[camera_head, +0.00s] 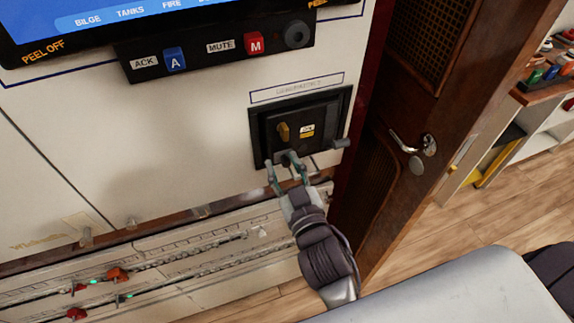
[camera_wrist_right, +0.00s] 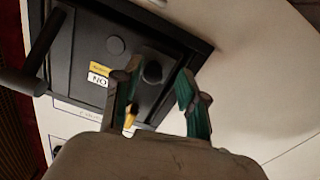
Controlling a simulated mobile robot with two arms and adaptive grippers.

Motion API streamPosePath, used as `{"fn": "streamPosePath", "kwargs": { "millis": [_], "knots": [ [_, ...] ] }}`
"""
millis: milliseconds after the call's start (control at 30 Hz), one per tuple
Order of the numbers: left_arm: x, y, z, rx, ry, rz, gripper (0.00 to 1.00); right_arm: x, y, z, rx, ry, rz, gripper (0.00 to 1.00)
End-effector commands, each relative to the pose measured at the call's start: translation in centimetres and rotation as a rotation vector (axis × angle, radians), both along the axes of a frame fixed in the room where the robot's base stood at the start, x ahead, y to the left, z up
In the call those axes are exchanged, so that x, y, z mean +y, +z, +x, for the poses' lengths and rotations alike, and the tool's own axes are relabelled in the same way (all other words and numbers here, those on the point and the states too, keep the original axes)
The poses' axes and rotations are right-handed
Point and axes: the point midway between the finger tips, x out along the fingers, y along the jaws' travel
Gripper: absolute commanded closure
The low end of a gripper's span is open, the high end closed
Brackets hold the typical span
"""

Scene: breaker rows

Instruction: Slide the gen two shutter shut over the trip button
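A black breaker panel (camera_head: 262,145) is set in the white wall under a label whose lettering is too faint to read surely. It carries a yellow handle (camera_head: 283,131), a yellow and white tag (camera_head: 307,130) and a grey lever (camera_head: 340,143) at its right edge. My right gripper (camera_head: 284,163) is at the panel's lower edge, fingers apart. In the right wrist view, a dark knob (camera_wrist_right: 152,71) shows between and beyond the open fingertips (camera_wrist_right: 160,84), seemingly not clamped. I cannot tell the shutter from the trip button surely. My left gripper is not in view.
Above is a control strip with a blue A button (camera_head: 175,59) and a red M button (camera_head: 254,43). Below left are slider rows with red knobs (camera_head: 118,275). A wooden door (camera_head: 405,120) with a metal handle (camera_head: 412,145) stands close at right.

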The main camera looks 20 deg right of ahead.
Motion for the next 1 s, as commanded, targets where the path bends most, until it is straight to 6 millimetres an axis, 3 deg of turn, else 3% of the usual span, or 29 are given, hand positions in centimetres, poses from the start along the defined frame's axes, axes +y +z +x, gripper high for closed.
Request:
{"fn": "streamPosePath", "kwargs": {
  "millis": [367,800,1000],
  "knots": [
    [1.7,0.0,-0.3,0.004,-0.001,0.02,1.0,-0.2,0.7,0.0,-0.002,-0.004,-0.003,0.55],
    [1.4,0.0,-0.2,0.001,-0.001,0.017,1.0,0.1,8.5,0.1,-0.004,-0.001,0.0,0.55],
    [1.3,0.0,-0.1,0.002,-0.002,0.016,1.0,0.2,9.9,0.1,0.0,-0.001,-0.003,0.55]
  ]
}}
